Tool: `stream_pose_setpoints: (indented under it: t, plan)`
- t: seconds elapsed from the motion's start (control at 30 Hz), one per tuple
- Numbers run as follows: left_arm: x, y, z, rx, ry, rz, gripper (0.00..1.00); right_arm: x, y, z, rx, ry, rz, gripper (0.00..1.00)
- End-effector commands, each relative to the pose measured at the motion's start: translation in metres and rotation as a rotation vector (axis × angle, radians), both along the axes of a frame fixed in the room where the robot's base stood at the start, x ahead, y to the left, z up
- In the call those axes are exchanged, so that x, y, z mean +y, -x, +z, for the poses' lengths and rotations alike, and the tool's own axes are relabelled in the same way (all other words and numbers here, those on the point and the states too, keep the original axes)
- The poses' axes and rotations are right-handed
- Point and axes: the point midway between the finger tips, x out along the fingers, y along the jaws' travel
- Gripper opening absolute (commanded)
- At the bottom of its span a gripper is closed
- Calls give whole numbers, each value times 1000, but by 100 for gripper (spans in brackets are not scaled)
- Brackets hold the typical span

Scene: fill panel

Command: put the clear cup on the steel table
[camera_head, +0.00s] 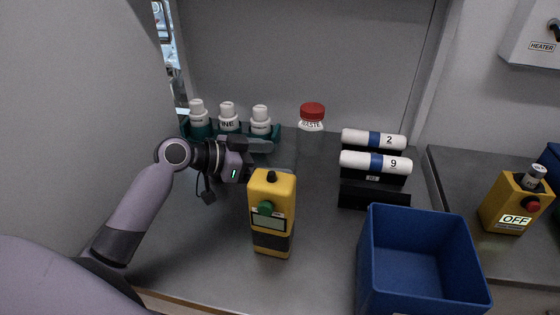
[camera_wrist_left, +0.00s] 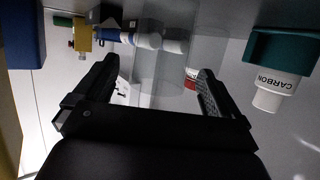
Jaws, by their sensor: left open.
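The clear cup (camera_wrist_left: 163,75) is a faint see-through shape between the fingers in the left wrist view. In the head view it shows only faintly (camera_head: 309,158), in front of the red-capped waste bottle (camera_head: 312,118). My left gripper (camera_head: 282,158) is open, with its fingers pointing right toward the cup. In the left wrist view the fingers (camera_wrist_left: 160,88) stand apart on either side of the cup, and I cannot tell whether either touches it. The grey steel table (camera_head: 190,245) lies underneath. My right gripper is not in view.
A yellow handheld meter (camera_head: 271,215) stands in front of my left gripper. A teal rack (camera_head: 272,130) with white-capped bottles is behind it. White rolls (camera_head: 375,162) on a black stand and a blue bin (camera_head: 415,215) are to the right. The table's left front is clear.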

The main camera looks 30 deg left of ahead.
Motion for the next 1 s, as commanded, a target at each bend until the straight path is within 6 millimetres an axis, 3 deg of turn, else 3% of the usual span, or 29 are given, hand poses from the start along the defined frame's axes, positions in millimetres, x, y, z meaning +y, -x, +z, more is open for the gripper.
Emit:
stream_pose_setpoints:
  t: [0.3, 1.0]
  plan:
    - [27, 31, 14, 1, 0, -1, 98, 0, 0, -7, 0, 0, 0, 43]
    - [29, 32, 17, -5, -4, 6, 98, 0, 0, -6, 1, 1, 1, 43]
